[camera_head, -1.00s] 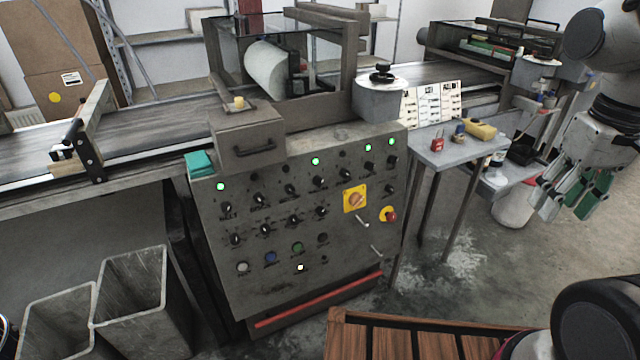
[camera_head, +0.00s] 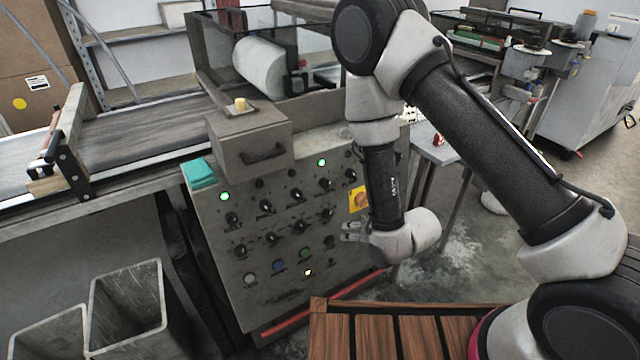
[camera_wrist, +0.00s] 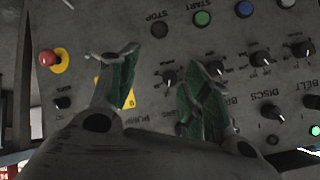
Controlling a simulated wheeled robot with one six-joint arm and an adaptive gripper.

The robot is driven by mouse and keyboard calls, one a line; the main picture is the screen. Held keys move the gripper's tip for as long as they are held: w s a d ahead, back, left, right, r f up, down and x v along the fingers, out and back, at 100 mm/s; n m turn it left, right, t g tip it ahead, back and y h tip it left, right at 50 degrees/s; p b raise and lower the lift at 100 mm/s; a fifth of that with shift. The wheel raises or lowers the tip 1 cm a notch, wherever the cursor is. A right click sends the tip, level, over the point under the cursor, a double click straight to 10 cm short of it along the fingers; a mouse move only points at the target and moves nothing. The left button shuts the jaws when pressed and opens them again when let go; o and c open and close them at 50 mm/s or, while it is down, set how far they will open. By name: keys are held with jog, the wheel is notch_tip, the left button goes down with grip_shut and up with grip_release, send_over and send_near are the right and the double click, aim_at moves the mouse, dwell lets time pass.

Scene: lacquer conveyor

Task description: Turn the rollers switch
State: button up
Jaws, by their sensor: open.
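The control panel (camera_head: 225,285) carries rows of black rotary switches. A lower-row switch (camera_head: 270,239) and an upper-row switch (camera_head: 266,207) show in the head view, but I cannot read which one is the rollers switch. My gripper (camera_head: 352,232) is in front of the panel's right part, partly hidden by my arm. In the wrist view my gripper (camera_wrist: 163,88) is open with green-padded fingers spread and nothing between them. Near its fingers is a black switch (camera_wrist: 170,76), apart from others marked DISCS and BELT. I see no finger closed around a switch.
A red emergency knob (camera_wrist: 47,58) and a green START button (camera_wrist: 202,18) are on the panel. A slatted wooden surface (camera_head: 375,335) lies below, bins (camera_head: 128,290) at left, a small table (camera_head: 437,152) behind.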

aim_at(329, 186)
jog(key=w+a+r+m+t+y, duration=0.25)
jog(key=w+a+r+t, duration=0.2)
jog(key=r, duration=0.55)
jog(key=shift+y, duration=0.45)
jog(key=x, duration=0.7)
jog(key=shift+w+d+f, duration=0.1)
jog(key=shift+w+f, duration=0.15)
jog(key=shift+w, duration=0.2)
jog(key=c, duration=1)
jog(key=shift+c, duration=0.2)
